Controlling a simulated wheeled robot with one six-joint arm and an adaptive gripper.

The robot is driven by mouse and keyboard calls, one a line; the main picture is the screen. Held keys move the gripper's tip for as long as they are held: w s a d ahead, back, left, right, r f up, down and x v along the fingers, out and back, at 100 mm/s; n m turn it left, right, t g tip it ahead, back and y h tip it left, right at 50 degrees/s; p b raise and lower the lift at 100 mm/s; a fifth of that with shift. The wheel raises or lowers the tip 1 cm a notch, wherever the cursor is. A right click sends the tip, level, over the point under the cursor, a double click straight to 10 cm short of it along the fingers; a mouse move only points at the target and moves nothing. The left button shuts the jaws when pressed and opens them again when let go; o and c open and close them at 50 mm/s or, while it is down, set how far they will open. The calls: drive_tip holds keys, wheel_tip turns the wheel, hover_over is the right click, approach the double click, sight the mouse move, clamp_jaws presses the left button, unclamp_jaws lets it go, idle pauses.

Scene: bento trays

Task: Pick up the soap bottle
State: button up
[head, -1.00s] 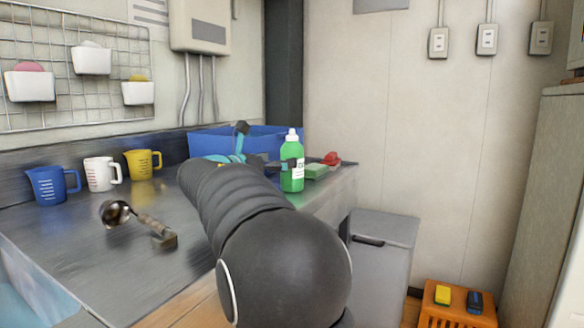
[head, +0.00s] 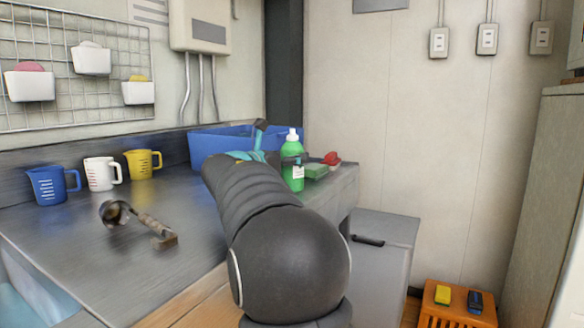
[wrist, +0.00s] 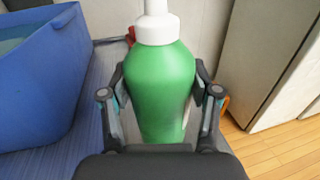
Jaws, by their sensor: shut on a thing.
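The soap bottle (head: 293,166) is green with a white cap and a white label. In the head view it stands upright near the right end of the steel counter. In the wrist view the bottle (wrist: 160,85) fills the middle, between the two fingers. My gripper (wrist: 160,105) is shut on the bottle's body, with one finger on each side. In the head view my arm hides part of the gripper. The bottle's base is hidden in the wrist view, and I cannot tell whether it touches the counter.
A blue basin (head: 205,146) stands behind, left of the bottle. A green sponge (head: 315,171) and a red item (head: 331,158) lie to its right. Blue (head: 50,186), white (head: 101,173) and yellow (head: 143,163) cups and a ladle (head: 140,220) are on the left counter.

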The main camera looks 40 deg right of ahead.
sight(289, 139)
drive_tip(key=shift+c, duration=0.2)
drive_tip(key=shift+r, duration=0.45)
wheel_tip(289, 139, up, 4)
drive_tip(key=shift+s+d+p, duration=0.1)
drive_tip(key=shift+s+p, duration=0.05)
drive_tip(key=shift+p, duration=0.45)
drive_tip(key=s+d+r, duration=0.5)
drive_tip(key=s+r, duration=0.1)
drive_tip(key=s, duration=0.4)
drive_tip(key=shift+s+d+r, duration=0.1)
